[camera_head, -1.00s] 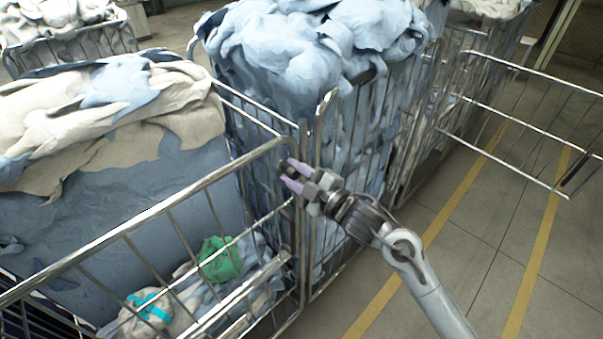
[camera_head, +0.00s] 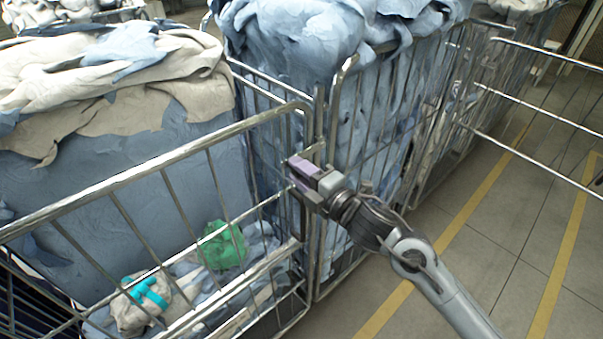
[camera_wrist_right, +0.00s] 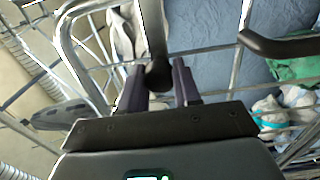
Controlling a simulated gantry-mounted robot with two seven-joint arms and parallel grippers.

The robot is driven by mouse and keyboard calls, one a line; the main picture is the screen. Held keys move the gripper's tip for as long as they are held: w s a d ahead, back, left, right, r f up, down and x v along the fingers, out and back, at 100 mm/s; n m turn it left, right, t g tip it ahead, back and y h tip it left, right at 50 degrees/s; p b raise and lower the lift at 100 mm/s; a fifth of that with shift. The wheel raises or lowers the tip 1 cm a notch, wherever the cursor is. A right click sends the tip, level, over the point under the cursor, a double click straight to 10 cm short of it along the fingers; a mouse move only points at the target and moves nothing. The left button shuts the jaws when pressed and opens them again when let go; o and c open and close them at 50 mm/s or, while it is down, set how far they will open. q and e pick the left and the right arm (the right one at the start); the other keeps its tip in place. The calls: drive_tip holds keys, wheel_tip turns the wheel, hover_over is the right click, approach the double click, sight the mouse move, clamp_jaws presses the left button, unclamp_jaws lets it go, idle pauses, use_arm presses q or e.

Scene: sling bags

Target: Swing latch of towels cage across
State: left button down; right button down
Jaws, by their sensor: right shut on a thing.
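The towels cage is a metal wire cage whose front panel (camera_head: 150,172) stands at the left in the head view, with towels behind it. My right gripper (camera_head: 296,172) is at the panel's upper right corner post, its purple-grey fingers against the bars. In the right wrist view my right gripper (camera_wrist_right: 160,84) has its fingers on either side of a dark rounded knob on a bar, which looks like the latch (camera_wrist_right: 159,74). It is shut on this piece. The fingers hide part of the latch in the head view. My left gripper is not in view.
A second cage full of blue towels (camera_head: 300,45) stands right behind the corner. An open wire panel (camera_head: 545,110) juts out at the right. A green cloth (camera_head: 223,246) and a turquoise-banded bundle (camera_head: 143,300) lie inside the front cage. The floor (camera_head: 480,270) at the right is clear.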

drive_tip(key=shift+s+a, duration=0.2)
drive_tip(key=shift+a, duration=0.1)
drive_tip(key=c, duration=1.2)
unclamp_jaws()
drive_tip(key=o, duration=0.4)
drive_tip(key=shift+f, duration=0.1)
drive_tip(key=shift+d, duration=0.1)
drive_tip(key=shift+d, duration=0.1)
drive_tip(key=shift+b+v, duration=0.55)
drive_tip(key=shift+v, duration=4.75)
